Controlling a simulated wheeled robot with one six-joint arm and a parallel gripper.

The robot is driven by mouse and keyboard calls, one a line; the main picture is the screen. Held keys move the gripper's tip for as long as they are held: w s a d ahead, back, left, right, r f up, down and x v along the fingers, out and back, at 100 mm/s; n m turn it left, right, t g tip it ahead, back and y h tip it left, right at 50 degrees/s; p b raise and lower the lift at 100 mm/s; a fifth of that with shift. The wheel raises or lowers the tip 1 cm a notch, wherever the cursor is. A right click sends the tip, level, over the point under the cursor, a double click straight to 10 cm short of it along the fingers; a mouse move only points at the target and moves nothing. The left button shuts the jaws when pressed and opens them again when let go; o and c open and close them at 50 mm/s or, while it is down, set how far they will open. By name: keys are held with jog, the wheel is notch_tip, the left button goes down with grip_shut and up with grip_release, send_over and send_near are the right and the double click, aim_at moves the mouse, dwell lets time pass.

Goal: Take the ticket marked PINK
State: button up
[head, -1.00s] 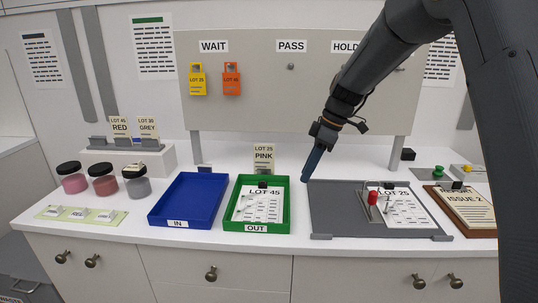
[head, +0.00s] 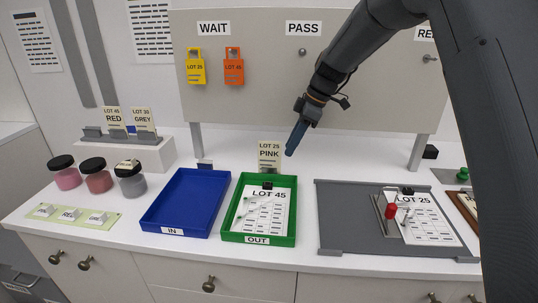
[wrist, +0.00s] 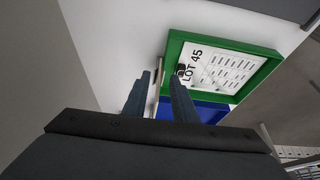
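The ticket marked PINK (head: 268,152), cream with "LOT 25" above the word, stands upright behind the green OUT tray (head: 228,216). My gripper (head: 291,151) is just right of the ticket in the head view, pointing down and left, apart from it in the picture. In the wrist view my gripper (wrist: 160,95) is open, its two dark fingers spread. A thin tan upright edge (wrist: 156,88) shows between them, apparently the ticket nearly edge-on; whether the fingers are around it or short of it I cannot tell.
Tickets RED (head: 113,118) and GREY (head: 142,119) stand on a white block at left, above several jars. A blue IN tray (head: 182,203) is beside the green tray. A grey board with WAIT and PASS labels (head: 303,28) rises behind. A grey mat (head: 345,220) lies at right.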

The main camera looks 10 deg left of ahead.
aim_at(271, 142)
jog(key=a+p, duration=0.1)
jog(key=a, duration=0.2)
jog(key=a+p, duration=0.1)
jog(key=a, duration=0.2)
jog(key=shift+s+a, duration=0.2)
jog(key=shift+a, duration=0.1)
jog(key=shift+p+x, duration=0.9)
jog(key=shift+x, duration=1.65)
grip_shut()
